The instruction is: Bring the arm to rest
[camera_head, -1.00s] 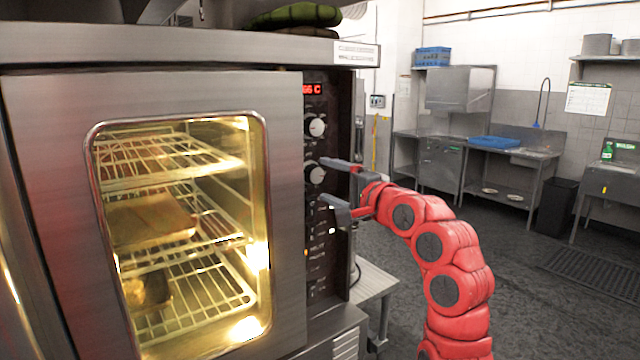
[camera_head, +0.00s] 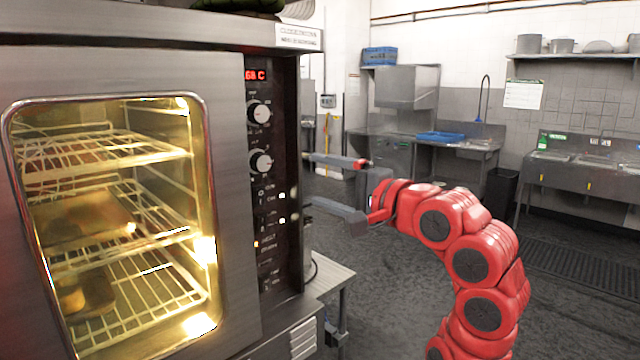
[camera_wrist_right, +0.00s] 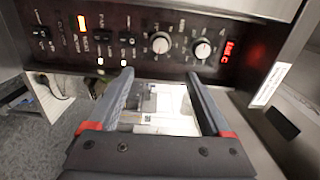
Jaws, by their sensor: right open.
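My right gripper (camera_head: 308,180) is open and empty, at the end of my red arm in the head view. Its two grey fingers point left toward the oven's dark control panel (camera_head: 268,215), with the tips near the panel's right edge. In the right wrist view the open fingers (camera_wrist_right: 160,80) reach toward the panel with nothing between them. The oven (camera_head: 235,120) is lit inside, its door shut, with a red display (camera_head: 255,75) and two round knobs, the upper one (camera_head: 260,112) and the lower one (camera_head: 261,162). My left gripper is not seen.
A small metal table (camera_head: 335,280) stands right of the oven, below my gripper. Sinks (camera_head: 590,165), a blue tray (camera_head: 440,137) and a black bin (camera_head: 500,190) are along the back. The floor (camera_head: 400,290) between is clear.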

